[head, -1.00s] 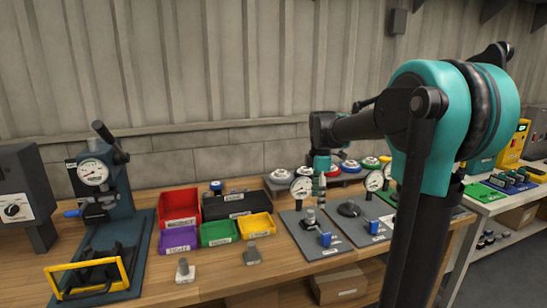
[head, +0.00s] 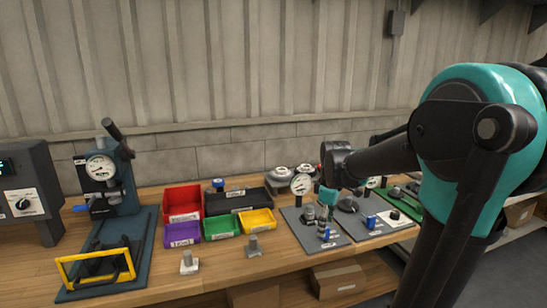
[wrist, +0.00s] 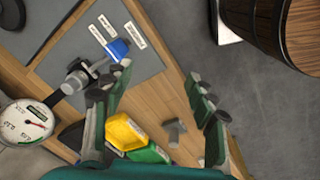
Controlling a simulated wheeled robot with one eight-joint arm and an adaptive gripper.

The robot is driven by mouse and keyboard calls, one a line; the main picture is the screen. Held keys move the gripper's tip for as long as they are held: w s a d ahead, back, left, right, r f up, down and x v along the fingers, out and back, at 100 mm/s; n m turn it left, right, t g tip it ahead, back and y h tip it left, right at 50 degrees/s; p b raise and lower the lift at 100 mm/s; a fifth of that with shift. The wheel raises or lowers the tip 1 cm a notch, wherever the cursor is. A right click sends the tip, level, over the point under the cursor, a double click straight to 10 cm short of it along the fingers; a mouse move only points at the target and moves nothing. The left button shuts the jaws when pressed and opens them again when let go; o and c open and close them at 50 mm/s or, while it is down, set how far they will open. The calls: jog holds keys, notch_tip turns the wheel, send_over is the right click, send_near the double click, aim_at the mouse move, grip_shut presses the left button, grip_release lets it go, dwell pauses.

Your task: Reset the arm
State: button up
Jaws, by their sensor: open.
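My gripper (wrist: 158,82) is open in the wrist view, with its two dark fingers apart and nothing between them. It hangs above the front edge of the wooden bench (wrist: 150,95), with bare floor also beneath. In the head view my arm reaches in from the right, and its end (head: 328,196) is over the grey fixture plates, small and partly hidden.
A grey plate (wrist: 72,38) with a blue block (wrist: 115,49) and a dial gauge (wrist: 28,121) lies close to my left finger. Yellow (head: 257,222), green (head: 221,225), purple (head: 182,233) and red (head: 183,202) bins stand mid-bench. A wooden barrel (wrist: 306,32) stands on the floor.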

jog(key=s+d+f+m+t, duration=0.2)
jog(key=s+f+m, duration=1)
jog(key=s, duration=0.3)
jog(key=shift+s+d+f+m+t, duration=0.15)
jog(key=shift+s+f+m+t, duration=0.15)
jog(key=shift+t, duration=0.1)
jog(key=shift+c, duration=0.6)
dwell(0.3)
